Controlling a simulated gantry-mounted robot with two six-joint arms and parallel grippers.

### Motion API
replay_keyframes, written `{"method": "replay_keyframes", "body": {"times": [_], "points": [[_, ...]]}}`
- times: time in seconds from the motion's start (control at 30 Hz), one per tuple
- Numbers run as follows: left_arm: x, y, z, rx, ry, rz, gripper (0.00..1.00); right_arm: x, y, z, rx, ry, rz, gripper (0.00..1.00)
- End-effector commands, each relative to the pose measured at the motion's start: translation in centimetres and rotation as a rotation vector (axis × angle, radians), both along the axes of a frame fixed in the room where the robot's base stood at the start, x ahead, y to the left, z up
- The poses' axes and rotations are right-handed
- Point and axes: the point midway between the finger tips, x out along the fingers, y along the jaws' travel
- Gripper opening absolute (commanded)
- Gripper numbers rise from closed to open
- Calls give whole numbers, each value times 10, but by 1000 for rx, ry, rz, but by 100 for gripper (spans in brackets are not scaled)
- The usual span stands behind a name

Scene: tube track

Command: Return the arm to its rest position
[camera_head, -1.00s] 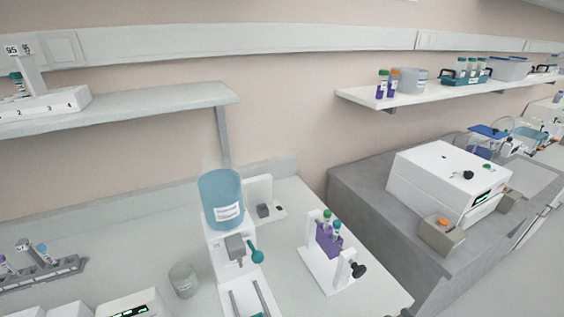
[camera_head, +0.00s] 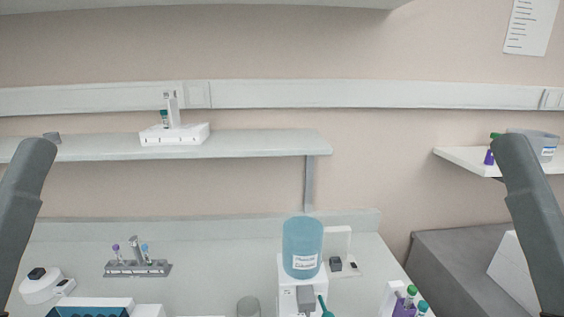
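Parts of both my arms show in the head view, one at the left edge and one at the right edge, both running down out of the picture. Neither gripper is in view, so what they hold is hidden. Both arms stand clear of the shelves and wall behind them.
A blue container on a white stand (camera_head: 303,247) is on the bench at centre. A purple tube holder (camera_head: 403,306) is at lower right. A white device (camera_head: 174,134) sits on the wall shelf (camera_head: 240,144).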

Motion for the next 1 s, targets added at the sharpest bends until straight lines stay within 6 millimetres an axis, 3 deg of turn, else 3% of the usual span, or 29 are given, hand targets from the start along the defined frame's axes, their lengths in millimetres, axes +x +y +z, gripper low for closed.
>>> {"method": "replay_keyframes", "body": {"times": [0.03,0.17,0.6,0.7,0.8,1.0], "points": [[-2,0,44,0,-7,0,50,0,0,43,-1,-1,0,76],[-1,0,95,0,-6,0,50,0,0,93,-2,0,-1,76],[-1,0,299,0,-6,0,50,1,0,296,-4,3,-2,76],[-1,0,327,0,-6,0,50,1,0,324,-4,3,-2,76],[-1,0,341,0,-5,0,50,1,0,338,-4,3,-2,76],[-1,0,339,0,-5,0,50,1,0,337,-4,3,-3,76]]}}
